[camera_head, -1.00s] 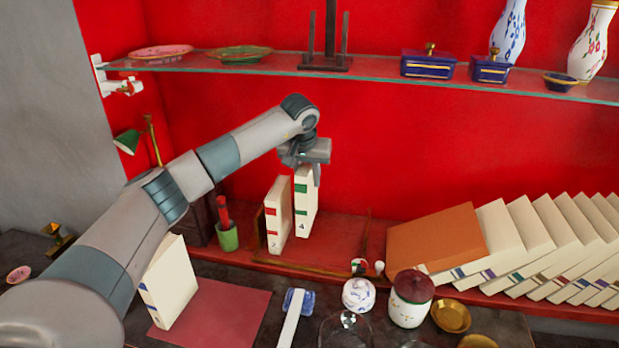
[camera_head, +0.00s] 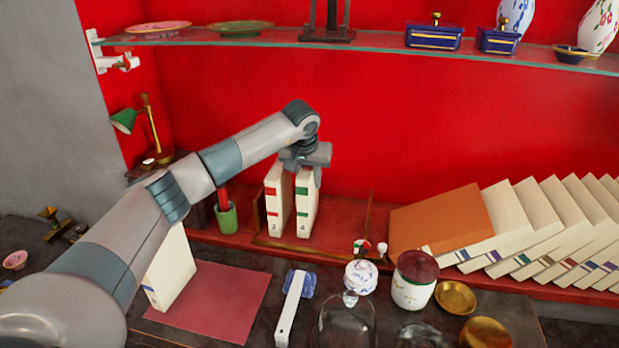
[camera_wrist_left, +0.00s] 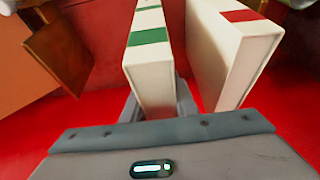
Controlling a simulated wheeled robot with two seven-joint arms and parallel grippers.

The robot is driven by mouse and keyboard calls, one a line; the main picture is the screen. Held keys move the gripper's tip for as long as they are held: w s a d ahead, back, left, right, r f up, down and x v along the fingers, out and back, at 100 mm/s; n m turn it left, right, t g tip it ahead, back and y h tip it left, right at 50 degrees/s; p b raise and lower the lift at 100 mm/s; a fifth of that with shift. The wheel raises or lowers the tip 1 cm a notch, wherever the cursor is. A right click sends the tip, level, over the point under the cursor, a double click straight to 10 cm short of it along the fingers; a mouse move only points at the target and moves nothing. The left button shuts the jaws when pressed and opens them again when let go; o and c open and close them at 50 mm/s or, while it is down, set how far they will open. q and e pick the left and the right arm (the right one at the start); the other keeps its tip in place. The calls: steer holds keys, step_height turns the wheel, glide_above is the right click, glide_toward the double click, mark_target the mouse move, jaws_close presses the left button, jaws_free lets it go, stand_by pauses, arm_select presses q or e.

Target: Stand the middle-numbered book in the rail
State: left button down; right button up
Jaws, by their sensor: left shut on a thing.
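The cream book with the green label (camera_head: 307,205) is upright inside the rail (camera_head: 369,215); its number looks like a 4. My left gripper (camera_head: 306,166) is shut on its upper part from above. In the left wrist view the green-labelled book (camera_wrist_left: 150,70) sits between the fingers. A cream book with a red label (camera_head: 276,205) stands just left of it in the rail; its number is too small to read surely. I cannot tell whether the held book rests on the rail's floor. A blue-labelled book (camera_head: 172,270) stands on the red mat (camera_head: 225,300). My right gripper is not in view.
A glass shelf (camera_head: 380,42) with dishes and boxes runs above the arm. A brown book (camera_head: 445,225) and a leaning row of cream books fill the right. A green cup (camera_head: 226,217) stands left of the rail. Jars and small dishes crowd the front table.

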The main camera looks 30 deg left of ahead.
arm_select(q)
steer(key=shift+f, duration=0.3)
steer(key=shift+f+b, duration=0.35)
steer(key=shift+b, duration=0.05)
stand_by(0.6)
steer(key=c, duration=1.3)
jaws_free()
steer(key=shift+c, duration=0.2)
steer(key=shift+f, duration=0.1)
